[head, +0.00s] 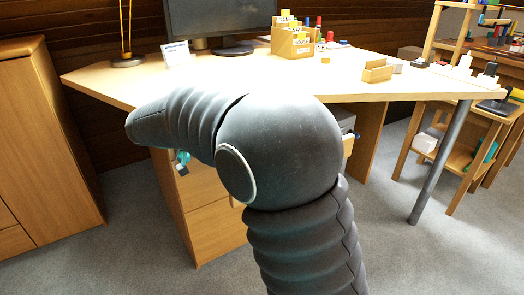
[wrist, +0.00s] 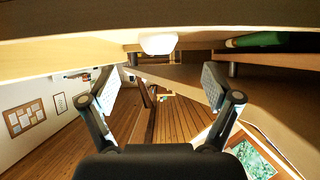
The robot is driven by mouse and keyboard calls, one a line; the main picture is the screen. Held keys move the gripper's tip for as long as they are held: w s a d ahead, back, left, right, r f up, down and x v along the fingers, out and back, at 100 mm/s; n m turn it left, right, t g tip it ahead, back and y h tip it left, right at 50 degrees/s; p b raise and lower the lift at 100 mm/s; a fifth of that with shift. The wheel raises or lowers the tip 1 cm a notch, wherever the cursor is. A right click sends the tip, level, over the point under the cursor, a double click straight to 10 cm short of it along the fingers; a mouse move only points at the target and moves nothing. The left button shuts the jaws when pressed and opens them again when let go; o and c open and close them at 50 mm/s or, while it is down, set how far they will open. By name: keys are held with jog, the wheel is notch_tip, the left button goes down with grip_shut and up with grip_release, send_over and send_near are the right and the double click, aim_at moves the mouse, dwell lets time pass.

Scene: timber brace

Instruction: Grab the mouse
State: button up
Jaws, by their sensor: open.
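In the wrist view my gripper (wrist: 160,86) is open, its two fingers wide apart with nothing between them. A small white rounded object (wrist: 158,43) shows beyond the fingertips, near the top middle, against a pale wooden surface. It may be the mouse, but its shape is too small to be sure. In the head view I cannot make out a mouse; my arm covers part of the desk's front edge and the area below it. My gripper's fingers are not clearly seen there.
The desk (head: 230,82) carries a monitor (head: 222,20), a wooden organizer (head: 291,42), a small wooden box (head: 377,71) and a white card (head: 176,53). A cabinet (head: 45,140) stands left. A wooden stand (head: 462,140) stands right. A dark green item (wrist: 262,40) lies right of the white object.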

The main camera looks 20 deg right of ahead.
jog(key=shift+x, duration=3.85)
jog(key=shift+s, duration=0.15)
jog(key=c, duration=1.2)
